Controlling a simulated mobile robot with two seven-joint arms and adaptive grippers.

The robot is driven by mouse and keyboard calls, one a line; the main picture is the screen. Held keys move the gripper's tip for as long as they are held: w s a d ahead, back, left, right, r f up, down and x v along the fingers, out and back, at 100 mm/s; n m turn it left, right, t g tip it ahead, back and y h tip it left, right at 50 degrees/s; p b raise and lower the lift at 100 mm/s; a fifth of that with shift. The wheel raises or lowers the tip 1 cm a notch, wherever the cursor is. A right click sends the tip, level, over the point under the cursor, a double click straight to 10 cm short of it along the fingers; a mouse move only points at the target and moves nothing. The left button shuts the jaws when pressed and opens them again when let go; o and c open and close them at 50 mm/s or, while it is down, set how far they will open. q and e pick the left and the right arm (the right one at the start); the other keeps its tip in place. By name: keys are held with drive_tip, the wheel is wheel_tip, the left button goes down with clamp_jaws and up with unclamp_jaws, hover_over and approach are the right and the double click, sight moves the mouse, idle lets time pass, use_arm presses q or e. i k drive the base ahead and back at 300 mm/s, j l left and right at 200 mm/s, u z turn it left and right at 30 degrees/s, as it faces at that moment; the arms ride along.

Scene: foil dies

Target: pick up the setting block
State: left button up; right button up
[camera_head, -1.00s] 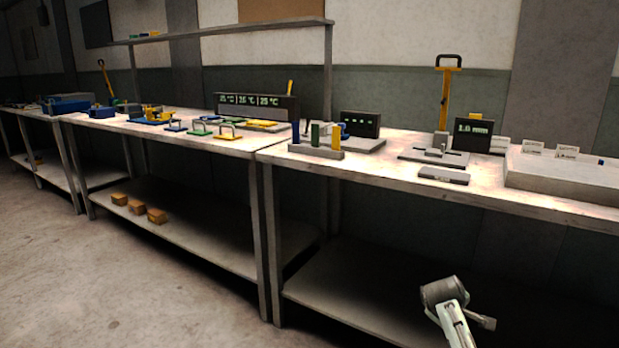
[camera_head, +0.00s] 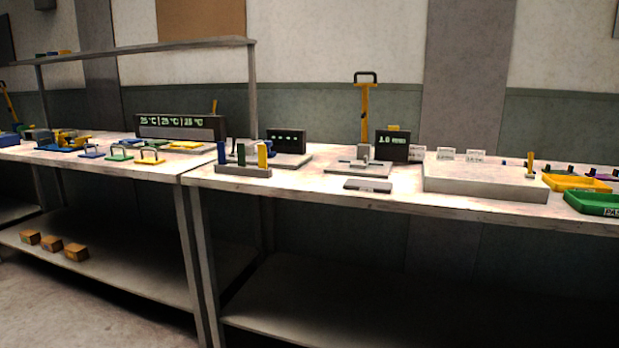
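A flat grey block (camera_head: 368,185) lies near the front edge of the right table. Behind it is a gauge stand (camera_head: 357,168) with a small upright grey piece (camera_head: 365,156) on its base and a dark display (camera_head: 392,147) beside it. No label marks either grey piece, so I cannot tell for sure which is the setting block. Neither of my grippers is in view.
Left of the flat block stands a rack (camera_head: 243,170) with blue, green and yellow pegs. To its right are a raised grey slab (camera_head: 485,180), a yellow tray (camera_head: 575,183) and a green tray (camera_head: 592,203). Several brown blocks (camera_head: 52,243) sit on the left lower shelf.

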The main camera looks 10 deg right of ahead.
sight(354, 164)
drive_tip(key=i+j, duration=0.4)
drive_tip(key=i, duration=0.15)
drive_tip(key=i+z, duration=0.1)
drive_tip(key=z, duration=0.35)
drive_tip(key=j+z, duration=0.1)
drive_tip(key=z, duration=0.3)
drive_tip(key=i+j+z, duration=0.1)
drive_tip(key=z, duration=0.35)
